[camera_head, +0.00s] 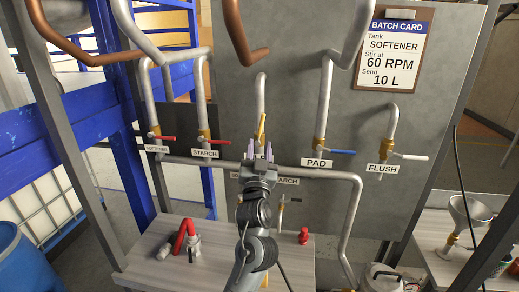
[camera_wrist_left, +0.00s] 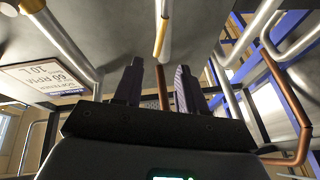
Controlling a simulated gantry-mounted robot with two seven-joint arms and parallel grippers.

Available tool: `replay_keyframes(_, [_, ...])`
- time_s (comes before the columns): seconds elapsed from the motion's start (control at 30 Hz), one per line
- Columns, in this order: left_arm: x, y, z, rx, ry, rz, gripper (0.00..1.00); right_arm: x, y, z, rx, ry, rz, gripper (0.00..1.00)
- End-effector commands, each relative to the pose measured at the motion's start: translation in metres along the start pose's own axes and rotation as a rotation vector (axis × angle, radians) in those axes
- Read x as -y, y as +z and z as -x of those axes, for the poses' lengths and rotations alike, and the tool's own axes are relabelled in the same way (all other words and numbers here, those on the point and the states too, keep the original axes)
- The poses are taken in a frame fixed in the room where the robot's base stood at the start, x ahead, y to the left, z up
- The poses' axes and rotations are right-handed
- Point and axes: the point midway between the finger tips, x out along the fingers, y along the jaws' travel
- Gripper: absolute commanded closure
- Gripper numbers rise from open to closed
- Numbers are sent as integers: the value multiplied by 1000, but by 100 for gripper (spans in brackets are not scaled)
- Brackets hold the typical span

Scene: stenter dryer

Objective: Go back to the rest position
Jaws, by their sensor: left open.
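My left gripper (camera_head: 259,152) stands in the middle of the head view, in front of the grey pipe panel. Its two purple-tipped fingers are apart, with nothing held between them. A valve with a yellow handle (camera_head: 261,126) on the middle pipe shows just above and beyond the fingertips. In the left wrist view the open fingers (camera_wrist_left: 158,84) point toward a pipe with a yellow part (camera_wrist_left: 161,40). I cannot tell whether a finger touches it. My gripper and forearm hide part of the label behind them. My right gripper is in neither view.
Red-handled valves (camera_head: 213,141) stand left, a blue-handled one (camera_head: 341,152) and a white-handled one (camera_head: 411,157) right. Copper pipes (camera_head: 241,38) hang above. A bench (camera_head: 146,267) below carries a red-handled fitting (camera_head: 185,238) and a small red object (camera_head: 303,236). A funnel (camera_head: 469,211) stands right.

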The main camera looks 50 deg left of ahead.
Motion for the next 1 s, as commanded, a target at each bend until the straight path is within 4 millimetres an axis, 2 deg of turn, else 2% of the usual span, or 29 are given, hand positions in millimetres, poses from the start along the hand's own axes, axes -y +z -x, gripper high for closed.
replay_keyframes(0.27, [-6, 5, 5, 11, 28, -1, 59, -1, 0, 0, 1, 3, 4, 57])
replay_keyframes(0.37, [-22, 18, 18, 43, 101, -1, 59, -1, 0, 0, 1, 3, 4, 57])
replay_keyframes(0.47, [-48, 39, 46, 107, 228, 0, 59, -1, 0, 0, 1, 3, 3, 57])
replay_keyframes(0.57, [-79, 69, 90, 211, 394, -4, 59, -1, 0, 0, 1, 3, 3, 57])
replay_keyframes(0.67, [-105, 104, 150, 350, 569, -18, 59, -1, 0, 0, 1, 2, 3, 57])
replay_keyframes(0.73, [-118, 127, 196, 461, 681, -33, 59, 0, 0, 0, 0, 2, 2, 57])
replay_keyframes(0.87, [-124, 165, 288, 683, 860, -76, 59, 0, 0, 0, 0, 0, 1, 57])
replay_keyframes(0.9, [-122, 175, 316, 754, 906, -94, 59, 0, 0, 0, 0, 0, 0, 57])
replay_keyframes(1.0, [-109, 194, 383, 926, 1003, -146, 59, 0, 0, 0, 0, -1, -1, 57])
